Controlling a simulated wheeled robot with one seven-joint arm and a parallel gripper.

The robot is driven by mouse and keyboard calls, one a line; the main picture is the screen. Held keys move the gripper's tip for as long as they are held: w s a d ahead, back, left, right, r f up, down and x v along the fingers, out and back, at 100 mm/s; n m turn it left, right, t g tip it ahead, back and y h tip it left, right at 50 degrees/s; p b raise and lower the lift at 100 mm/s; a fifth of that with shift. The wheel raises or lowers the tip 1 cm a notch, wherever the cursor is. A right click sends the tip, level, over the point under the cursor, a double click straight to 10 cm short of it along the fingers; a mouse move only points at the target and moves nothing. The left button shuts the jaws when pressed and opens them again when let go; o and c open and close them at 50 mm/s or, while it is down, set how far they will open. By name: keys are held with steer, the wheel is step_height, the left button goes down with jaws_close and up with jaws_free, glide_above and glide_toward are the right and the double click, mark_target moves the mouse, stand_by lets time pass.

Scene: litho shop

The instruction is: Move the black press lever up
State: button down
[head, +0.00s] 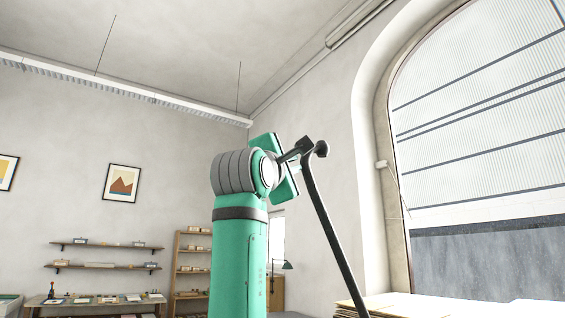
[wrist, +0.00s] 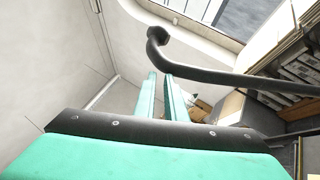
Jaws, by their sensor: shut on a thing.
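The black press lever (head: 332,225) is a long dark bar that rises steeply from the lower right, leans left and bends over at the top to a round knob (head: 321,149). In the wrist view the lever (wrist: 235,78) runs from its knob at upper centre to the right edge. My gripper (head: 303,148) is at the lever's top end, beside the knob, and is shut on the lever. In the wrist view my gripper's two green fingers (wrist: 160,76) reach up to the bar near the bend. The exact contact is hard to make out. The lever's lower end is out of view.
A large arched window (head: 480,130) is at the right. A paper stack (head: 400,305) lies at lower right, by the lever. Wall shelves (head: 105,265), a wooden rack (head: 192,262) and a table (head: 95,308) stand far back left. The air around the lever's top looks clear.

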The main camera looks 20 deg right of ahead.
steer(key=shift+s+d+r, duration=0.1)
steer(key=shift+s+d, duration=0.05)
steer(key=shift+d, duration=0.3)
steer(key=shift+s+d+r, duration=0.1)
steer(key=shift+s+d, duration=0.05)
steer(key=shift+d, duration=0.25)
steer(key=s+a+f, duration=0.4)
steer(key=s+a, duration=0.3)
steer(key=a, duration=0.4)
steer(key=shift+s+f, duration=0.25)
steer(key=shift+s, duration=0.05)
